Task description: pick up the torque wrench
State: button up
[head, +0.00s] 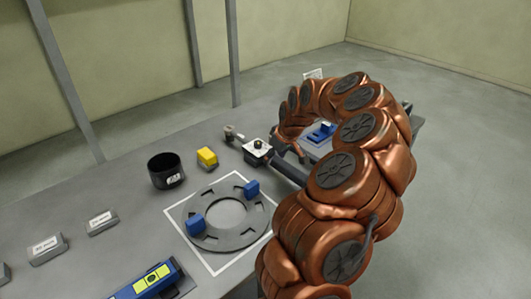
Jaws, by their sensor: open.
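The torque wrench, apparently the grey tool with a square dial housing (257,149), lies on the table in the head view. Its small round head points to the upper left, and its dark handle runs to the lower right, where my arm hides its end. My gripper (287,154) is at the end of my copper arm, which arches over from the right. It points down at the wrench, just right of the dial housing. The jaws are open, partly hidden by the arm. I cannot tell whether the fingers touch the handle.
A grey ring plate (226,239) with two blue blocks (195,225) lies in a white square outline. A black cup (166,171) and a yellow block (207,157) stand left of the wrench. Labelled grey blocks (47,249) and a blue-yellow tool (150,280) lie toward the left.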

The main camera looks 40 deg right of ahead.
jog(key=shift+p+x, duration=0.5)
jog(key=shift+x, duration=1.05)
jog(key=shift+s, duration=0.1)
grip_shut()
jog(key=shift+d, duration=0.1)
